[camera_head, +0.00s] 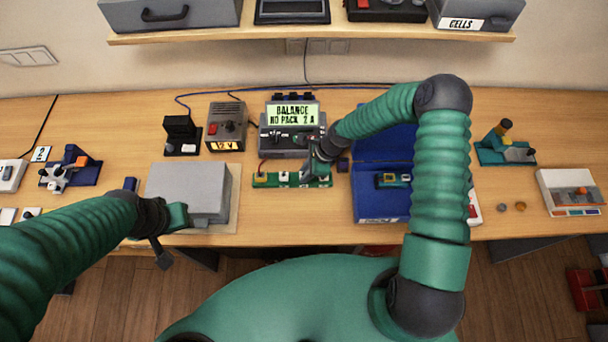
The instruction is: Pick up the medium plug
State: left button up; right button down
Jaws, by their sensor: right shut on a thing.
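My right gripper (316,170) comes down from the upper right at the right end of a green strip (292,184). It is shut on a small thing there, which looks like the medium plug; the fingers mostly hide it. Whether it is clear of the strip I cannot tell.
The grey box (190,190) stands left of the strip. Behind the strip is a device with a lit screen (293,114) reading "BALANCE NO PACK 2 A". A 12 V unit (226,126) is left of it. An open blue case (376,207) lies close on the right, under my right arm.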

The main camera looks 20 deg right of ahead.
aim_at(301, 174)
jog(key=shift+r+b, duration=0.45)
jog(key=shift+r, duration=0.25)
notch_tip(301, 174, up, 2)
jog(key=shift+r+b, duration=0.1)
jog(key=shift+b, duration=0.4)
jog(key=s+a+r+b, duration=0.1)
jog(key=s+a+b, duration=0.2)
jog(key=s, duration=1.2)
jog(key=shift+s+a+r, duration=0.2)
jog(key=shift+s, duration=0.15)
jog(key=shift+w, duration=0.1)
